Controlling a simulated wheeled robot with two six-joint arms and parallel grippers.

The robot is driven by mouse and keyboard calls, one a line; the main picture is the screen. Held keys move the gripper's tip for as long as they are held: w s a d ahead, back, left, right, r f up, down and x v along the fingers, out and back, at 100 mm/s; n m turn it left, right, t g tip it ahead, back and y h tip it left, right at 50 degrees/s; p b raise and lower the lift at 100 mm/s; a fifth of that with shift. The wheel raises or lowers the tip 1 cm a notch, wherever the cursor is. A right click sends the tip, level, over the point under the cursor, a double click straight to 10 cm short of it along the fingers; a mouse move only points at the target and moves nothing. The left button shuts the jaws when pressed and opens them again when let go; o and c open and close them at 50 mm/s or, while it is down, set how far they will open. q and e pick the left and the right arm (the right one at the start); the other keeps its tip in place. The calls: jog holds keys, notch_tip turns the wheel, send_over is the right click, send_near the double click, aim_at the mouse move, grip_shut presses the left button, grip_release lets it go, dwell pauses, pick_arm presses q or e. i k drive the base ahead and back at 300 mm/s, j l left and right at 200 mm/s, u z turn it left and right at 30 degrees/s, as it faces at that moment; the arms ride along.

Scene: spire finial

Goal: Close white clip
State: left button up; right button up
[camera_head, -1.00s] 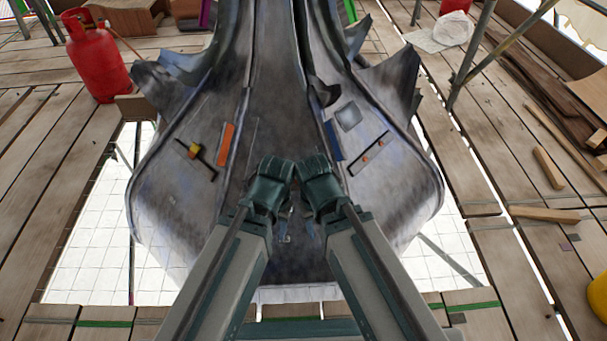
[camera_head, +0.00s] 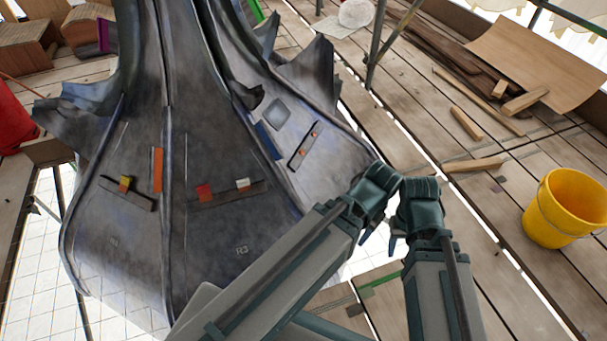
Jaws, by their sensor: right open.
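The white clip (camera_head: 243,184) sits on a dark strip low on the middle face of the grey metal spire (camera_head: 200,240). A red-orange clip (camera_head: 205,192) is on the same strip, to its left. I cannot tell how far the white clip is closed. My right gripper (camera_head: 395,236) is off to the right of the spire, open, with nothing seen in it. My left gripper (camera_head: 366,232) is beside it, near the spire's right edge and well apart from the white clip. Its fingers are too small and partly hidden to judge.
A yellow clip (camera_head: 124,184) is on the left face, and a strip with small orange parts (camera_head: 303,146) is on the right face. A yellow bucket (camera_head: 566,208) stands on the planks at right. Loose wood (camera_head: 466,124) lies behind it. Gaps surround the spire.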

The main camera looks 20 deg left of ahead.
aim_at(244, 185)
jog(key=i+l+z, duration=0.1)
jog(key=z, duration=0.55)
jog(key=i, duration=1.8)
jog(key=i+u, duration=0.25)
jog(key=i, duration=0.25)
jog(key=u, duration=4.7)
